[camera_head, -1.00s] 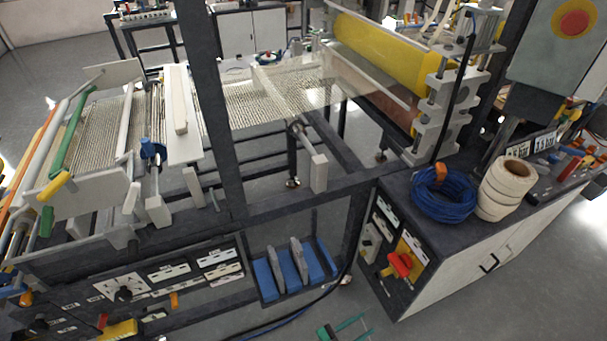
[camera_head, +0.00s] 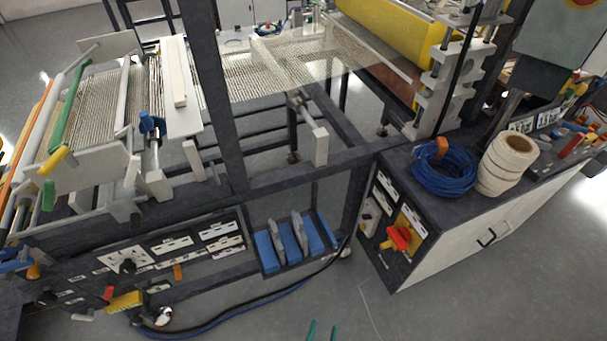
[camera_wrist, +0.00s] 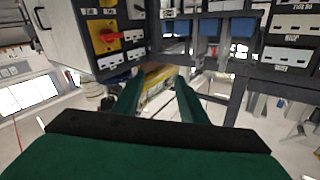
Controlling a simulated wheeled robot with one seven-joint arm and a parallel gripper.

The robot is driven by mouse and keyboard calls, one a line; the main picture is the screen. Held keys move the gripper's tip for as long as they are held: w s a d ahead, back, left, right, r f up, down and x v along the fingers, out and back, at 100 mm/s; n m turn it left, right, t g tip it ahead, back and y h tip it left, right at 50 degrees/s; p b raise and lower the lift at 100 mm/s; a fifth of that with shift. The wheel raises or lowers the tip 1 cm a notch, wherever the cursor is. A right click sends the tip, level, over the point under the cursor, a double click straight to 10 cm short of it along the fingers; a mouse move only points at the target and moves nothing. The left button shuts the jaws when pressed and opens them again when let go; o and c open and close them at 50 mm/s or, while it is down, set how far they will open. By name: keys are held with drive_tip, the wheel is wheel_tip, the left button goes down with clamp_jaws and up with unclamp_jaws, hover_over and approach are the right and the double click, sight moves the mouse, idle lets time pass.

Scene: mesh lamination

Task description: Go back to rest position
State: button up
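The fingers point toward the lower front of the machine, with the control cabinet on the left and the blue bins on the right. The rest of my arm is out of the head view.
The control cabinet (camera_head: 433,255) with a red-and-yellow switch (camera_head: 398,238) stands right of centre. On it lie a blue cable coil (camera_head: 443,172) and a white roll (camera_head: 507,165). Blue bins (camera_head: 268,252) sit low in the frame. The grey floor (camera_head: 400,318) in front is clear.

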drive_tip(key=s+a+r+n+g+y, duration=0.1)
drive_tip(key=s+a+r+n+y, duration=0.1)
drive_tip(key=s+r, duration=0.3)
drive_tip(key=s+a+r+n+g+y, duration=0.1)
drive_tip(key=s+a+r+n+y, duration=0.1)
drive_tip(key=r, duration=0.9)
drive_tip(key=s+a+n, duration=0.1)
drive_tip(key=s, duration=0.1)
drive_tip(key=shift+s, duration=0.4)
drive_tip(key=shift+a, duration=0.1)
drive_tip(key=shift+c, duration=0.4)
